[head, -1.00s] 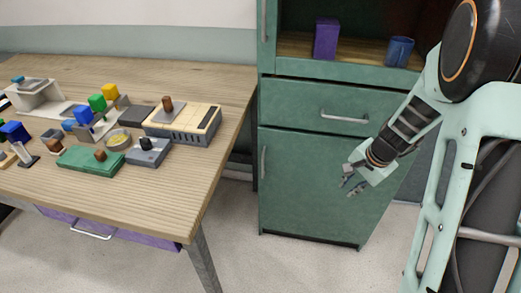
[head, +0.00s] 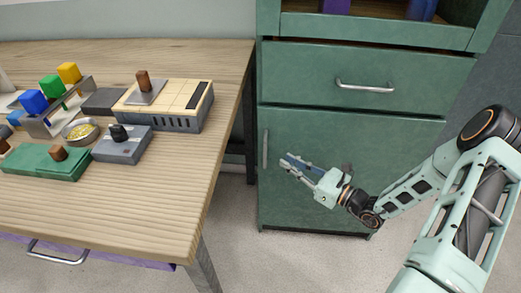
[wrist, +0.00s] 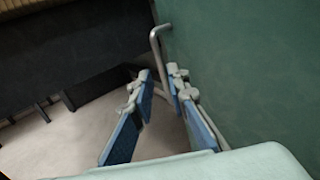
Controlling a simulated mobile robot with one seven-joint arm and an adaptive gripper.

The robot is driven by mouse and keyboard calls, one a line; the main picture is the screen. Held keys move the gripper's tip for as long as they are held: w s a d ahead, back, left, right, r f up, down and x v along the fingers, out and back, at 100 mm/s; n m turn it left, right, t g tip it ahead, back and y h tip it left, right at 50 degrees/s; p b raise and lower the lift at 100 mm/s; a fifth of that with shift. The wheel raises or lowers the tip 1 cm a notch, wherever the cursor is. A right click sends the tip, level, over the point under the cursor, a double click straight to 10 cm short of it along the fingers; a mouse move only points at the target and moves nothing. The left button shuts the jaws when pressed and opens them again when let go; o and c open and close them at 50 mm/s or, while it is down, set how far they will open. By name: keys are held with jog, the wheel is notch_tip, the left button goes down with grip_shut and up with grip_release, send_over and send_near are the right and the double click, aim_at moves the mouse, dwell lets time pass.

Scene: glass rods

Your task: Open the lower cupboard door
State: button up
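The lower cupboard door (head: 320,135) is a green panel below a drawer, and it looks closed. Its upright metal handle (head: 265,148) is near the door's left edge. My gripper (head: 285,159) is in front of the door, just right of the handle in the head view, fingers pointing left. In the wrist view my gripper (wrist: 160,76) is open, with a gap between its blue-padded fingers. The handle (wrist: 156,45) shows just beyond the fingertips, and its lower part runs behind them. I cannot tell whether a finger touches it.
A green drawer (head: 415,72) with a horizontal handle (head: 364,87) is above the door. A wooden table (head: 150,205) with several coloured blocks and devices stands left of the cupboard. Its leg (head: 202,268) is in the foreground. Pale floor (head: 270,260) is open before the cupboard.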

jog(key=b+x, duration=0.2)
jog(key=x, duration=0.8)
jog(key=shift+a, duration=0.1)
jog(key=shift+c, duration=0.4)
grip_shut()
jog(key=shift+s, duration=0.1)
